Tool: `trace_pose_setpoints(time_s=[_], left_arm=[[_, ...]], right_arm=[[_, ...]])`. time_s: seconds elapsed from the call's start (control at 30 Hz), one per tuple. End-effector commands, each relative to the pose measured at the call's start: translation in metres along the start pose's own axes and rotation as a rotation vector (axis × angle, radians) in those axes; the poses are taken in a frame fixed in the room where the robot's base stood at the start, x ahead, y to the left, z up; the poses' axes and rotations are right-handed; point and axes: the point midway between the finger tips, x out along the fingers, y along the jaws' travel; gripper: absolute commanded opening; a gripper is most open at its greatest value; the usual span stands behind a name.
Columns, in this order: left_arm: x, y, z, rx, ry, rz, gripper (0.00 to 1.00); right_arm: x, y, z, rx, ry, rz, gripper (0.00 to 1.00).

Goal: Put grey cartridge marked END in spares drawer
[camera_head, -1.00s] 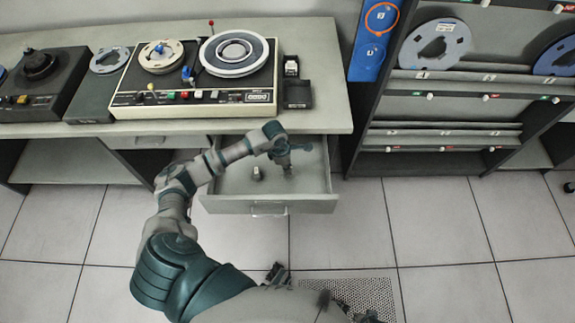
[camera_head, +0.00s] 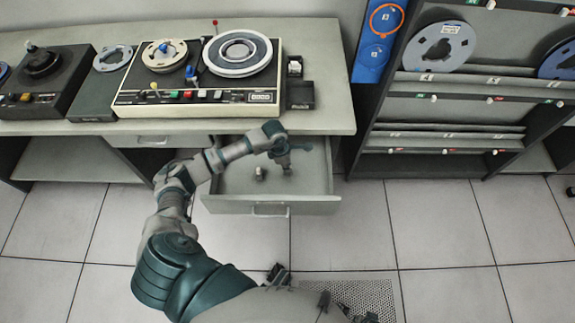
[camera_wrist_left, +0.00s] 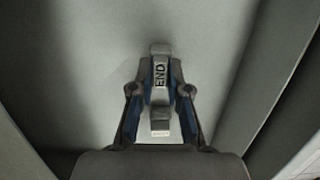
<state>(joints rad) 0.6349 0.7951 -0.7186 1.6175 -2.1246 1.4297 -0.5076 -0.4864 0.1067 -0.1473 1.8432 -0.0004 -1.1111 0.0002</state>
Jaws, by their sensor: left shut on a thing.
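The grey cartridge marked END (camera_wrist_left: 160,75) is between the fingers of my left gripper (camera_wrist_left: 160,100) in the left wrist view, its label facing the camera. The gripper is shut on it. In the head view my left gripper (camera_head: 286,166) is over the inside of the open spares drawer (camera_head: 312,180), pointing down. The cartridge is too small there to make out clearly, and I cannot tell whether it touches the drawer floor. The drawer is pulled out below the desk.
A small object (camera_head: 259,173) is in the drawer left of the gripper. The desk (camera_head: 330,117) above carries a tape machine (camera_head: 200,85) and a small black box (camera_head: 300,94). A shelf rack (camera_head: 440,110) with reels stands at the right. The drawer's right part looks clear.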

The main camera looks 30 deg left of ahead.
Motion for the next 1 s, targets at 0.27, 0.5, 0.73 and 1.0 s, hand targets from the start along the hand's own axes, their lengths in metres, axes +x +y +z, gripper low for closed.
trace_pose_setpoints(time_s=[0.27,0.5,0.73,1.0], left_arm=[[0.007,0.0,-0.002,-0.001,0.0,0.0,0.0],[0.013,0.0,-0.003,-0.001,0.0,0.0,0.0],[0.019,0.0,-0.004,-0.001,0.0,0.0,0.0],[0.022,0.0,-0.004,0.0,0.0,0.0,0.0]], right_arm=[[0.005,-0.001,0.003,0.0,-0.004,-0.001,0.4],[0.01,-0.001,0.005,0.0,-0.007,-0.002,0.4],[0.014,-0.001,0.007,0.0,-0.011,-0.002,0.4],[0.016,-0.001,0.008,0.0,-0.013,-0.003,0.4]])
